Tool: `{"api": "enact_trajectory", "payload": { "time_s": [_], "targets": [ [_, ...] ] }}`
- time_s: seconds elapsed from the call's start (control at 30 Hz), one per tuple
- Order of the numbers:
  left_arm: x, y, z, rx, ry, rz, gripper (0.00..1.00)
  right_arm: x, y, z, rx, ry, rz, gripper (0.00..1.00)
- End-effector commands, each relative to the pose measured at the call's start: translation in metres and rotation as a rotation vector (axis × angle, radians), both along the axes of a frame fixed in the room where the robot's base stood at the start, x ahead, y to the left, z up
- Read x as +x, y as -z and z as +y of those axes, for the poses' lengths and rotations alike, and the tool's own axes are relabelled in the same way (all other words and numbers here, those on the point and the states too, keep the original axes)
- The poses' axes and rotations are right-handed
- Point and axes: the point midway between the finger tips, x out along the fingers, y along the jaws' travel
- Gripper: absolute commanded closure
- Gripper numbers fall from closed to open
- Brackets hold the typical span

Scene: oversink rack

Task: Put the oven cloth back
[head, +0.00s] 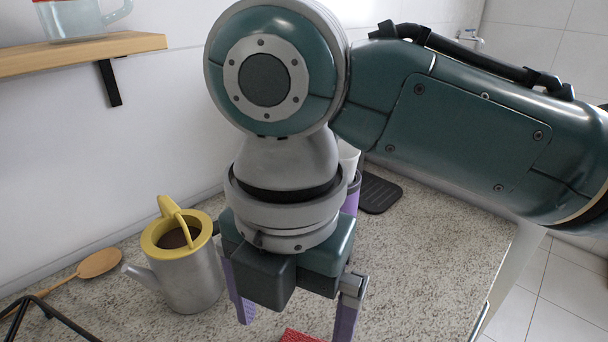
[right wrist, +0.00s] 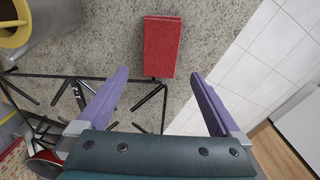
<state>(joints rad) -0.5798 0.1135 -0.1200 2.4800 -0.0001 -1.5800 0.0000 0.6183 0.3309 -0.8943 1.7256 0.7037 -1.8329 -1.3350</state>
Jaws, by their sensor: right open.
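A red, textured, rectangular item (right wrist: 162,46), which looks like the folded oven cloth, lies on the speckled counter in the right wrist view. In the head view only a strip of the red cloth (head: 300,336) shows at the bottom edge. My right gripper (head: 295,318) is open and empty, pointing down above the counter. In the right wrist view its purple fingers (right wrist: 160,76) are spread, and the cloth appears just beyond the tips, between their lines. The cloth and fingers look apart. My left gripper is not in view.
A grey watering can (head: 190,275) with a yellow rim stands left of my right gripper, close to it. A wooden spoon (head: 98,264) lies by the wall. A black wire rack (right wrist: 70,88) is near the cloth. A shelf (head: 85,54) is upper left. The counter right is clear.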

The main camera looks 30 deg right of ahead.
Motion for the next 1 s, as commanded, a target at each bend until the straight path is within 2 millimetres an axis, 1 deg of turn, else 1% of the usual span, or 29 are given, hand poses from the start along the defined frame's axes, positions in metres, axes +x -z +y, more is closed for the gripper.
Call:
{"api": "enact_trajectory", "payload": {
  "time_s": [0.07,0.13,0.17,0.2,0.27,0.3,0.33,0.37,0.4,0.47,0.5,0.6,0.7,0.77,0.83,1.0],
  "targets": [
    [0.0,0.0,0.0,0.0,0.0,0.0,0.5,-0.011,0.006,0.01,0.049,0.083,0.0,0.0],
    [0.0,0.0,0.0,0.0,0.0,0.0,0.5,-0.023,0.011,0.021,0.117,0.232,-0.005,0.0],
    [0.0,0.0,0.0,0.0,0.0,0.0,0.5,-0.029,0.013,0.025,0.152,0.318,-0.004,0.0],
    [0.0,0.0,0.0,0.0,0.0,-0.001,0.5,-0.037,0.015,0.029,0.2,0.452,-0.004,0.0],
    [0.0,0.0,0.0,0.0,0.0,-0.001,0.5,-0.047,0.017,0.029,0.266,0.686,-0.002,0.0],
    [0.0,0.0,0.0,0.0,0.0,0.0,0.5,-0.054,0.019,0.025,0.3,0.853,-0.001,0.0],
    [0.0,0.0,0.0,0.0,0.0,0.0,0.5,-0.059,0.019,0.02,0.322,0.977,0.001,0.0],
    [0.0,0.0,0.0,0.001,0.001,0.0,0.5,-0.064,0.02,0.012,0.338,1.103,-0.001,0.0],
    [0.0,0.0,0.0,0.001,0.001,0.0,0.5,-0.07,0.021,0.001,0.353,1.265,-0.005,0.0],
    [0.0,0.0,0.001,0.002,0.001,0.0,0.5,-0.081,0.023,-0.02,0.363,1.49,-0.021,0.0],
    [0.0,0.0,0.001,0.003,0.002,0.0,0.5,-0.088,0.023,-0.034,0.362,1.622,-0.037,0.0],
    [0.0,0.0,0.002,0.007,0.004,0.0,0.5,-0.105,0.022,-0.066,0.35,1.88,-0.085,0.0],
    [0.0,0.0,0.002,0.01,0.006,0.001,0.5,-0.116,0.021,-0.087,0.34,2.029,-0.129,0.0],
    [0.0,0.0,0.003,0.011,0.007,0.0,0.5,-0.119,0.02,-0.094,0.336,2.073,-0.144,0.0],
    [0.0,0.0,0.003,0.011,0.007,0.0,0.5,-0.121,0.019,-0.097,0.334,2.093,-0.152,0.0],
    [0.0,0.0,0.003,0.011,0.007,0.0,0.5,-0.12,0.019,-0.096,0.335,2.093,-0.151,0.0]
  ]
}}
